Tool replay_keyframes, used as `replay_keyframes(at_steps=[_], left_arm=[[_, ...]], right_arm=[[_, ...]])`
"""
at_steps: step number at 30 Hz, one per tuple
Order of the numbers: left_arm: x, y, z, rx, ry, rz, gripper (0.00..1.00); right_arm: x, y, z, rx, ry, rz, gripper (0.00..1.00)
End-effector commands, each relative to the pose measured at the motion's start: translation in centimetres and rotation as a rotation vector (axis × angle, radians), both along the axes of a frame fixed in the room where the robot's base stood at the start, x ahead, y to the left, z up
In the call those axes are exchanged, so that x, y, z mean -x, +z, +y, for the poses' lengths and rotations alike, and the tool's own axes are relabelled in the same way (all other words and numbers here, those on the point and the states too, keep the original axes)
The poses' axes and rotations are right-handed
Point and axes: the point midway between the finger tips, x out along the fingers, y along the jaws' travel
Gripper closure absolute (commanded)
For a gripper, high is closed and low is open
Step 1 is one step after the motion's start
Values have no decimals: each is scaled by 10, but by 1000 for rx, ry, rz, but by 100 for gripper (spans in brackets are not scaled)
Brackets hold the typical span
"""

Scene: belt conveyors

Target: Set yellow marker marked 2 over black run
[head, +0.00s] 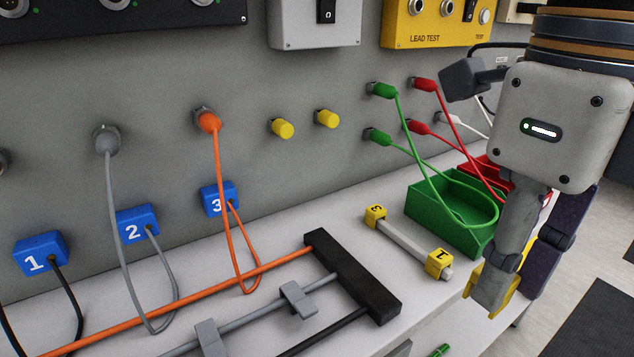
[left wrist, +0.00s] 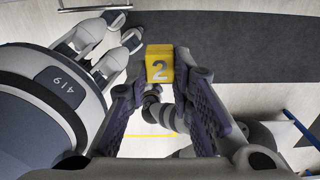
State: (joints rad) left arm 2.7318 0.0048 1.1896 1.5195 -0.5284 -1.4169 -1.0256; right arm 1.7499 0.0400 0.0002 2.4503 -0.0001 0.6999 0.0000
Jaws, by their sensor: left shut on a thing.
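The yellow marker marked 2 (left wrist: 159,66) is a small cube held between my left gripper's fingertips, with its number facing the left wrist camera. In the head view my left gripper (head: 510,288) points down at the right, beyond the bench's right edge, and a finger hides most of the marker. The black run (head: 322,334) is a straight dark cable at the bottom centre that meets a black block (head: 352,277). Grey and orange runs lie beyond it. My left gripper is apart from these runs, to their right. My right gripper is not clearly seen.
A pale bar carries yellow markers 3 (head: 376,215) and 1 (head: 439,263), with a gap between them. A green bin (head: 425,215) stands behind it. Grey clips (head: 297,299) stand along the grey run. Green and red leads hang from the wall panel.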

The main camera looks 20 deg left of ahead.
Motion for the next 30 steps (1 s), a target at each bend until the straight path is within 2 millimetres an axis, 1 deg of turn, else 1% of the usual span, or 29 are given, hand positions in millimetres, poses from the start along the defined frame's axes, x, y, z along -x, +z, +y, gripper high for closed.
replay_keyframes(at_steps=[2,6,8,9,12,19,21,24,30], left_arm=[[0,-6,18,1,0,2,93],[-3,-26,64,3,1,1,93],[-4,-34,83,3,2,1,93],[-4,-43,93,2,1,3,93],[-6,-68,111,1,1,6,93],[-7,-98,135,2,2,4,93],[-8,-112,136,-1,-1,3,93],[-8,-126,135,2,0,1,93],[-8,-128,135,3,1,-2,93]], right_arm=[[-2,2,0,0,-1,-8,100],[-6,5,0,0,0,-23,100],[-8,7,0,0,0,-29,100],[-8,7,0,0,0,-29,100],[-7,6,0,0,0,-26,100],[-6,6,0,0,0,-24,100],[-7,6,0,0,0,-27,100],[-7,7,0,0,0,-28,100],[-7,7,0,0,0,-28,100]])
